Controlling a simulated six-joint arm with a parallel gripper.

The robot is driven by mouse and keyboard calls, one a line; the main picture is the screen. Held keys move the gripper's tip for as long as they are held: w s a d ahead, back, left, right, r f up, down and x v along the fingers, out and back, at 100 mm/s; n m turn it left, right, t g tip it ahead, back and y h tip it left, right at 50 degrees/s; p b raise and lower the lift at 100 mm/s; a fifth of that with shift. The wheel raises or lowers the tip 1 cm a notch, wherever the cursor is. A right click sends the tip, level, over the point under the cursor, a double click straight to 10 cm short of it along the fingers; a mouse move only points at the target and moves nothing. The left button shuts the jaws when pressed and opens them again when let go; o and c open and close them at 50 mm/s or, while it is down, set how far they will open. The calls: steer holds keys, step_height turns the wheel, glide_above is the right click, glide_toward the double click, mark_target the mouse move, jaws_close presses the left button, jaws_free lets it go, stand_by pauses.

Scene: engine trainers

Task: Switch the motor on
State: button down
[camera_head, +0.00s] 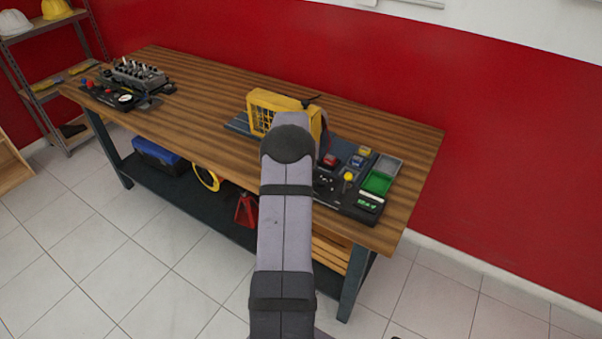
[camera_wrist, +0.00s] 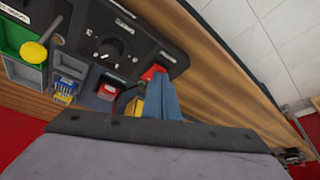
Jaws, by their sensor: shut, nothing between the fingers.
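The motor trainer with a yellow cage guard (camera_head: 262,104) stands at the right half of the bench, partly hidden behind my arm. In the wrist view the black panel (camera_wrist: 83,17) carries a round black dial (camera_wrist: 110,50) and a red part (camera_wrist: 153,71), which may be a switch. My gripper (camera_wrist: 163,82) is shut and empty, its blue-grey fingers beside that red part; I cannot tell whether they touch it. My arm hides the gripper in the head view.
A yellow ball-topped lever (camera_head: 348,177) stands by a green tray (camera_head: 378,183), a grey tray (camera_head: 387,165) and small coloured bins. Another trainer (camera_head: 135,75) is at the bench's far left. Bare wooden bench (camera_head: 200,102) lies between them.

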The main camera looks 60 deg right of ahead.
steer(key=shift+f+b, duration=0.5)
steer(key=shift+f, duration=0.2)
steer(key=shift+r, duration=0.15)
step_height(320, 180, up, 7)
steer(key=p, duration=0.4)
stand_by(0.5)
stand_by(0.3)
steer(key=s+a+f+g+y, duration=0.1)
steer(key=s+a+f+y, duration=0.2)
steer(key=a, duration=0.4)
steer(key=s+a+f+g+y, duration=0.1)
steer(key=s+a+f, duration=0.25)
steer(key=a, duration=0.35)
steer(key=s+a+f+g+y, duration=0.1)
steer(key=s+a+f, duration=0.2)
steer(key=s+a, duration=0.35)
steer(key=s+a+r+n+g, duration=0.1)
steer(key=a+r+n, duration=0.3)
steer(key=a, duration=0.9)
steer(key=s+a+r+n+g, duration=0.1)
steer(key=a+r+n, duration=0.3)
steer(key=a, duration=0.8)
steer(key=w+a+r+n+t+h, duration=0.1)
steer(key=w+a+r+n, duration=0.3)
steer(key=a, duration=0.4)
step_height(320, 180, up, 2)
steer(key=shift+w+a+r+t, duration=0.15)
steer(key=shift+w+a+t, duration=0.15)
steer(key=shift+w+t, duration=0.4)
